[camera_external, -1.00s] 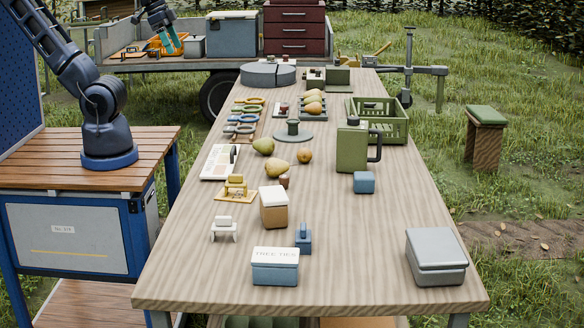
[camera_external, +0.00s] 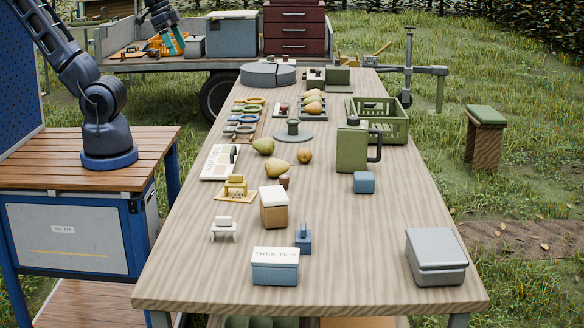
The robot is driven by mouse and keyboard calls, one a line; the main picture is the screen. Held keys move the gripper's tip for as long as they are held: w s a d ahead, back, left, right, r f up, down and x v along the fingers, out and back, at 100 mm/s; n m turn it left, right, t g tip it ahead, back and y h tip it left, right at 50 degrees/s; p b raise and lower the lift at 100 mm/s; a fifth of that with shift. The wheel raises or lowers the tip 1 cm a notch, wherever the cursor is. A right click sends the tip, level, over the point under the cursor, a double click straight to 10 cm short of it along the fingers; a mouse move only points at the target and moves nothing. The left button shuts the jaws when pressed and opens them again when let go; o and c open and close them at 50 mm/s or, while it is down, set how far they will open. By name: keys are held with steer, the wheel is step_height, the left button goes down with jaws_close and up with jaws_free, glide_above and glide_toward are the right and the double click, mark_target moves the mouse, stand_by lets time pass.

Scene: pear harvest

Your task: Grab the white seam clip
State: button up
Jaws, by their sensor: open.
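A small white piece with a block top and splayed legs (camera_external: 223,228), which looks like the white seam clip, stands upright on the long wooden table (camera_external: 370,262) near its left edge. A similar yellow piece (camera_external: 236,184) stands just behind it on a yellow base. My gripper (camera_external: 175,47) is at the top left with teal fingers pointing down. It is open, looks empty, and is high up and far behind the white clip, in front of the trailer in the picture.
Near the clip are a white-topped brown box (camera_external: 274,213), a small blue block (camera_external: 303,239) and a blue tree-ties box (camera_external: 275,272). Pears (camera_external: 277,167), a green can (camera_external: 352,146) and a green crate (camera_external: 389,129) stand farther back. A grey box (camera_external: 436,262) is at right. The table's front middle is clear.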

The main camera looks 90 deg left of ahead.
steer(key=w+d+f+m+g, duration=0.1)
steer(key=w+d+f+m, duration=0.5)
steer(key=w, duration=0.4)
steer(key=m+g+h, duration=0.3)
steer(key=m+g, duration=0.1)
steer(key=m, duration=0.7)
glide_toward(224, 227)
steer(key=s, duration=0.1)
steer(key=x, duration=0.4)
steer(key=shift+w+a+f, duration=0.1)
steer(key=shift+a, duration=0.05)
steer(key=shift+t, duration=0.3)
steer(key=shift+w+x, duration=0.1)
steer(key=shift+x, duration=1.4)
steer(key=shift+w+x, duration=0.15)
steer(key=shift+x, duration=1.3)
steer(key=c, duration=1)
steer(key=shift+c, duration=0.2)
